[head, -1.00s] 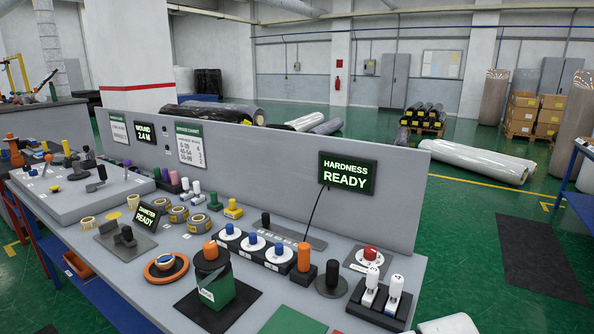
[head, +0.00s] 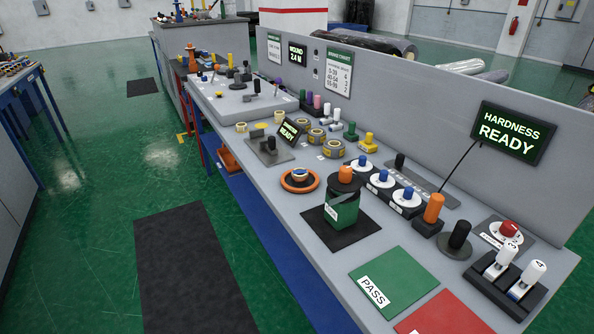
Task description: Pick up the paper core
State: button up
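No object is clearly marked as the paper core. Small beige ring-shaped pieces, one of them a pale ring (head: 241,127), lie on the grey workbench (head: 325,245) left of the small diameter display (head: 290,131). Several beige-and-dark rolls, such as a roll (head: 332,149), lie to the right of that display. A small light ring with a blue centre (head: 299,175) sits inside an orange ring (head: 286,183) nearer the front edge. I cannot tell which of these is the core. My gripper is not in view.
A green block with an orange knob (head: 343,208) stands on a black mat. A green PASS pad (head: 394,283) and a red pad (head: 446,314) lie in front. White-and-dark levers (head: 509,272) stand at right. A grey panel (head: 400,95) backs the bench. The green floor (head: 90,215) at left is open.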

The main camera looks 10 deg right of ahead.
aim_at(300, 177)
jog(key=i+j, duration=0.15)
jog(key=j, duration=0.15)
jog(key=i+j, duration=0.1)
jog(key=j, duration=0.25)
jog(key=i+j, duration=0.15)
jog(key=j, duration=0.15)
jog(key=i+j, duration=0.1)
jog(key=j, duration=0.2)
